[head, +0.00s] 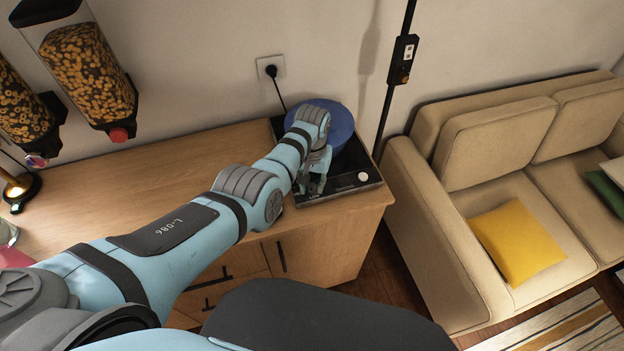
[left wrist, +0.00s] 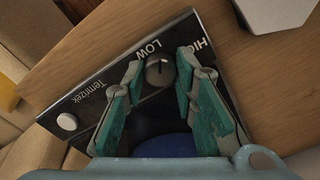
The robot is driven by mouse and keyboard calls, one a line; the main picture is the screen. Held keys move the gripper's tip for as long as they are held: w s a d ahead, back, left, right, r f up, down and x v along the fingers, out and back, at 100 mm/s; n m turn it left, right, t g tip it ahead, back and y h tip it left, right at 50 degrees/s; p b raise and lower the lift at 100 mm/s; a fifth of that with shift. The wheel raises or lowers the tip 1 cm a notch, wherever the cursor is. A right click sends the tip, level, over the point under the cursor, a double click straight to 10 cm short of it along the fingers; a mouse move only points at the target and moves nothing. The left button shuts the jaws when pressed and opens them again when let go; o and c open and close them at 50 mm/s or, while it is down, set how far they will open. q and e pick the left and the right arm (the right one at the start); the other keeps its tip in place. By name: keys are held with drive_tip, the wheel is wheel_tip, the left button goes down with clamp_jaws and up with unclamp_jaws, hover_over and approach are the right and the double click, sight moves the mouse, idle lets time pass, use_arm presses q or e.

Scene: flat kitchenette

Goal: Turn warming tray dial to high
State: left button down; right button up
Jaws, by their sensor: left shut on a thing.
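The black warming tray (head: 345,190) sits at the right end of the wooden counter, and its front panel (left wrist: 95,93) fills much of the left wrist view. Its round dark dial (left wrist: 160,73) lies beside the printed words LOW and HIGH. A pale mark on the dial points roughly up in that view, between the two words. My left gripper (head: 312,184) is at the panel, its two teal fingers (left wrist: 159,66) on either side of the dial, shut on it. In the head view the gripper hides the dial. My right gripper is not in view.
A round blue pot (head: 333,121) stands on the tray behind my gripper. A white button (head: 363,177) is on the panel's right. A beige sofa (head: 440,190) stands right of the counter. Cereal dispensers (head: 88,75) hang at the left. The counter's middle (head: 150,180) is clear.

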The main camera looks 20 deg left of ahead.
sight(312, 187)
use_arm(q)
drive_tip(key=m+p, duration=0.1)
drive_tip(key=m, duration=0.4)
drive_tip(key=shift+r+m, duration=0.1)
drive_tip(key=shift+m, duration=0.2)
drive_tip(key=m, duration=0.5)
drive_tip(key=shift+m, duration=0.4)
drive_tip(key=c, duration=1.3)
unclamp_jaws()
wheel_tip(312, 187, up, 12)
